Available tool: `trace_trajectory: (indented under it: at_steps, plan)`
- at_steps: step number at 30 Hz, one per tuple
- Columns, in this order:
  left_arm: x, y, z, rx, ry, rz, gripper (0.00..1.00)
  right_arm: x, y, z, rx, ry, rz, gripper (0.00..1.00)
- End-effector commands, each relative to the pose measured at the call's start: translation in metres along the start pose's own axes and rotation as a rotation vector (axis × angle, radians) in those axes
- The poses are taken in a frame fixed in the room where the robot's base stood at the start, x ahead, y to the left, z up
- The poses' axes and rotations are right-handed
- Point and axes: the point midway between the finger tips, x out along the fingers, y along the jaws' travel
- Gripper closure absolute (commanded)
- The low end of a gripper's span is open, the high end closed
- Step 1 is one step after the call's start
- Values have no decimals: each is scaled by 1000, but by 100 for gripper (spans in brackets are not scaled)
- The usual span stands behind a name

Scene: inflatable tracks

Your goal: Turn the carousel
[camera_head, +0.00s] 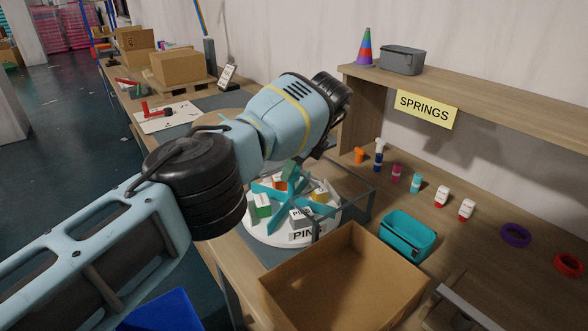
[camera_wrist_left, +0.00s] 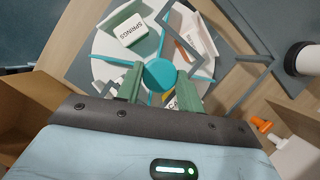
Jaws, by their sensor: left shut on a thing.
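The carousel is a round white turntable (camera_head: 265,232) with teal dividers (camera_head: 268,212) and small boxes in its compartments. A "PINS" label faces the front in the head view. The left wrist view shows the turntable (camera_wrist_left: 103,72) from above, with its round teal hub (camera_wrist_left: 160,75) between my finger tips. My left gripper (camera_wrist_left: 159,84) is shut on this hub, one green finger on each side. A box marked "SPRINGS" (camera_wrist_left: 124,28) lies in the upper left compartment there. In the head view my left arm hides much of the carousel's far side. My right gripper is not in view.
A grey frame (camera_head: 362,195) stands around the carousel's right side. An open cardboard box (camera_head: 345,285) is in front, with a teal bin (camera_head: 408,236) to its right. A shelf (camera_head: 470,92) with a yellow "SPRINGS" sign (camera_head: 427,109) overhangs the right. Several small bottles stand beneath it.

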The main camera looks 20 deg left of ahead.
Motion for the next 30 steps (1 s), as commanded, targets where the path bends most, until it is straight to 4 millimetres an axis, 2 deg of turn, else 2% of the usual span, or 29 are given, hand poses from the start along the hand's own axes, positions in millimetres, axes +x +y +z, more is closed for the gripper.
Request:
trace_trajectory:
  at_steps: [23,24,28,30]
  plan:
    - [0,0,-1,-37,1,18,100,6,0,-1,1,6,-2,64]
    - [0,0,-1,-36,1,18,60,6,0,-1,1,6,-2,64]
    - [0,0,-1,-36,1,18,43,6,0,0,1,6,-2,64]
    - [0,0,0,-37,1,17,41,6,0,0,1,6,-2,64]
